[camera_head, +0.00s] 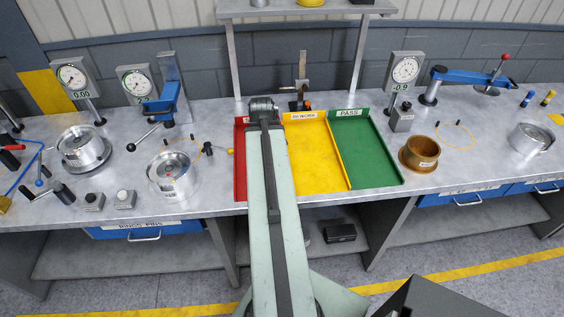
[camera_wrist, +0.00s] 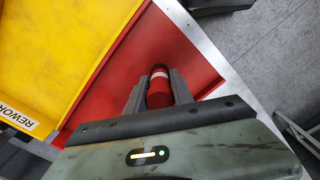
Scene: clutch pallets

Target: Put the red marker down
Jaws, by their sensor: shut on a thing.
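The red marker (camera_wrist: 158,88) shows in the wrist view as a red cylinder with a pale band and a dark end. My gripper (camera_wrist: 159,86) is shut on it, one finger on each side. The marker is over the red tray section (camera_wrist: 122,78); I cannot tell whether it touches the tray floor. In the head view my arm covers the gripper and the marker, and only the left strip of the red section (camera_head: 240,165) shows.
The yellow REWORK section (camera_head: 316,158) and the green PASS section (camera_head: 362,150) lie to the right of the red one, both empty. A brass ring (camera_head: 419,153) stands right of the tray. A steel gauge fixture (camera_head: 172,172) stands left. The bench's front edge is close to the tray.

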